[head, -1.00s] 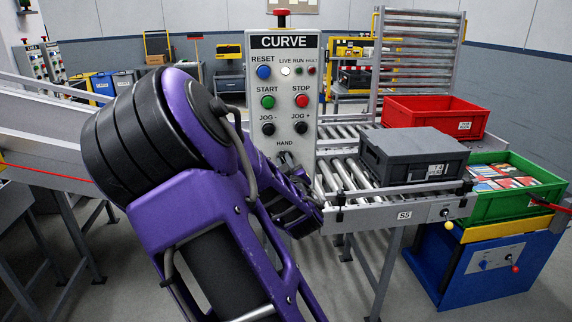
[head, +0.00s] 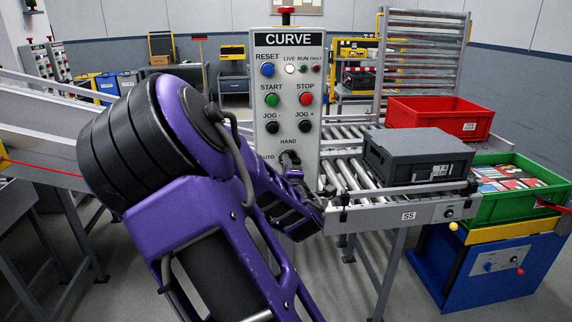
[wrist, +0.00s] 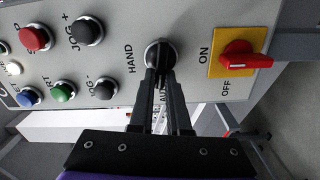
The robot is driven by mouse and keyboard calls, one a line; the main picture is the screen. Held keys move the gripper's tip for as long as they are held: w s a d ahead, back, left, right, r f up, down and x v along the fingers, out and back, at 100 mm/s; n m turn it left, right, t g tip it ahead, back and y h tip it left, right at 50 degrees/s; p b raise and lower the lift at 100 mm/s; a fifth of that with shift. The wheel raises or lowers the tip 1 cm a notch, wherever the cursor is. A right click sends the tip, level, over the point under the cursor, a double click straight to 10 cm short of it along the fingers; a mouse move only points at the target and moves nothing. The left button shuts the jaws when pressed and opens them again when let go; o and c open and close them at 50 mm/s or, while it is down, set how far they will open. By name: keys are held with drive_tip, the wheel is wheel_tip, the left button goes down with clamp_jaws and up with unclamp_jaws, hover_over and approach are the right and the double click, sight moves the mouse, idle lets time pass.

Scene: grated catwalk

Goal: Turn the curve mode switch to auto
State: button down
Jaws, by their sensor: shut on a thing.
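The CURVE panel (head: 317,110) stands upright behind my arm in the head view. Its mode switch is a black round knob (wrist: 153,46) with the HAND label on one side and the AUTO label, partly hidden by my gripper, on another. My gripper (wrist: 160,68) is shut on the knob's handle, one finger on each side. The knob (head: 288,157) is small in the head view and partly covered by my gripper. Which label the handle points to is hard to tell.
A yellow plate with a red ON/OFF switch (wrist: 245,61) is beside the knob. Jog buttons (wrist: 87,31) are on the other side.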

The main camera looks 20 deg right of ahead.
drive_tip(key=shift+n, duration=0.9)
drive_tip(key=c, duration=0.9)
unclamp_jaws()
drive_tip(key=shift+f, duration=0.1)
